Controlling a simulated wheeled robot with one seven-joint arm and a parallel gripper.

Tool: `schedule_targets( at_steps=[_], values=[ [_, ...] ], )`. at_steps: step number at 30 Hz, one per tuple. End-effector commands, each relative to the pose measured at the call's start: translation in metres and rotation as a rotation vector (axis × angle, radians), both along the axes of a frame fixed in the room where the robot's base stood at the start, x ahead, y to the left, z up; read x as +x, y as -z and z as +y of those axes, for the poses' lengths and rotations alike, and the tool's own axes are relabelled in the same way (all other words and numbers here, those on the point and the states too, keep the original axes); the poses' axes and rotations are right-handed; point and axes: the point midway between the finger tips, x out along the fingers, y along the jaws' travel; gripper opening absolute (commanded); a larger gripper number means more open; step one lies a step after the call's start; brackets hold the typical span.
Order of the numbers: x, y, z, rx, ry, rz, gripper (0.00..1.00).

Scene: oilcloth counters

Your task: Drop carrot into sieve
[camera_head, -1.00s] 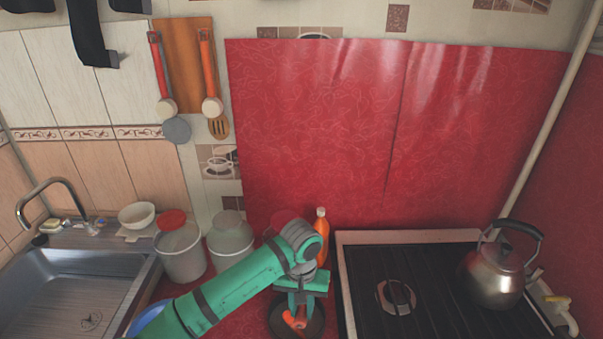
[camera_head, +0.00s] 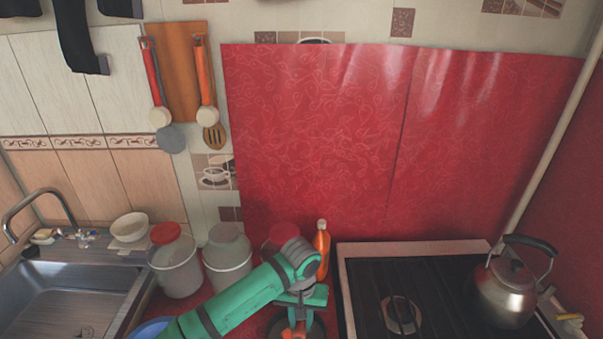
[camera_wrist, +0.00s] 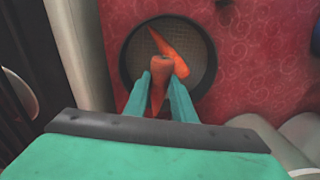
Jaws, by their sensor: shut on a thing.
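My gripper (camera_wrist: 160,82) is shut on a carrot (camera_wrist: 161,68), with its narrow end toward the wrist. The sieve (camera_wrist: 128,73), a dark round rim with a greyish mesh, lies beyond the fingertips on the red counter. A second, brighter carrot (camera_wrist: 168,50) shows inside the sieve's rim. The held carrot overlaps the sieve in the wrist view; its height above the mesh is hard to tell. In the head view my gripper (camera_head: 295,328) is at the bottom edge, and the sieve there is mostly cut off and hidden.
An orange bottle (camera_head: 322,248) stands just behind my gripper. The stove (camera_head: 440,290) with a kettle (camera_head: 506,290) is at the right.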

Motion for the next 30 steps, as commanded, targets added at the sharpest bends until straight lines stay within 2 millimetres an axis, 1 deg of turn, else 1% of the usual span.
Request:
schedule_targets(
  at_steps=[3, 11, 12, 14, 24, 26, 29, 30],
  values=[
    [0.0, 0.006, -0.001, -0.001, 0.002, -0.001, 0.01],
    [0.0, 0.008, -0.001, 0.0, 0.002, -0.001, 0.01],
    [0.0, 0.008, -0.001, 0.0, 0.002, -0.001, 0.3],
    [0.0, 0.008, -0.001, 0.0, 0.002, -0.001, 0.45],
    [0.0, 0.006, -0.001, 0.0, 0.002, -0.001, 0.45],
    [0.0, 0.002, -0.001, 0.0, 0.003, -0.001, 0.45],
    [0.001, -0.01, -0.001, 0.002, 0.003, -0.002, 0.45],
    [0.001, -0.017, -0.001, 0.002, 0.004, -0.003, 0.45]
  ],
)
